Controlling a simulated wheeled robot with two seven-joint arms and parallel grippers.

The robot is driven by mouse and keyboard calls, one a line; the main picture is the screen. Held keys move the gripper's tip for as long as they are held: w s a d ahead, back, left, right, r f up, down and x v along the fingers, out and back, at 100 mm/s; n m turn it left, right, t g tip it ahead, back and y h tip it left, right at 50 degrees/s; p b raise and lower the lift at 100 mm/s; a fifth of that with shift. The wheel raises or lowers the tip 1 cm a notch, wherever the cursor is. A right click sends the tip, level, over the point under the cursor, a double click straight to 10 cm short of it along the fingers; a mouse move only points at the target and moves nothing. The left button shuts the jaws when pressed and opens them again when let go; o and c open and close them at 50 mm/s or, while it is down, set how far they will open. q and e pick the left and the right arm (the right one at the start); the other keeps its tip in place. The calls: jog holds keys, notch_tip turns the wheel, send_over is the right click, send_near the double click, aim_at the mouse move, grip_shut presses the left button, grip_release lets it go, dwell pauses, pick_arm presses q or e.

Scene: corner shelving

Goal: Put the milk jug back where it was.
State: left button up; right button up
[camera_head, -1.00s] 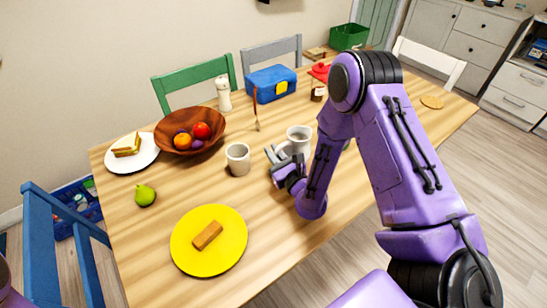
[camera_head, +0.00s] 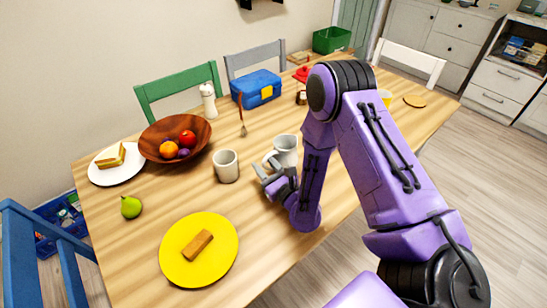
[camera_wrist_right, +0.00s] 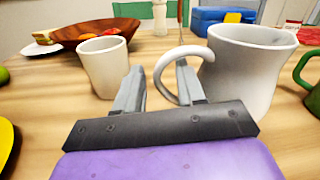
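The white milk jug (camera_head: 287,151) stands upright on the wooden table, just beyond my right gripper (camera_head: 268,174). In the right wrist view the jug (camera_wrist_right: 250,72) is at the right, its looped handle pointing left. My right gripper (camera_wrist_right: 160,88) is open, its fingers apart. The handle's outer curve lies between the fingers, and the right finger overlaps the handle's opening. I cannot tell whether they touch. My left gripper is not in view.
A pale mug (camera_head: 226,166) stands close left of my gripper. A green mug (camera_wrist_right: 309,75) is right of the jug. A yellow plate (camera_head: 172,263) with a brown bar lies in front left. A wooden bowl (camera_head: 153,147) and blue box (camera_head: 254,88) stand farther back.

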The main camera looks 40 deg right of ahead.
jog(key=s+b, duration=0.1)
jog(key=s, duration=0.3)
jog(key=s+b, duration=0.2)
jog(key=s, duration=0.3)
jog(key=shift+s+a+f, duration=0.15)
jog(key=shift+s+f, duration=0.05)
jog(key=shift+s, duration=0.05)
jog(key=shift+s+r, duration=0.1)
jog(key=shift+s, duration=0.25)
dwell(0.3)
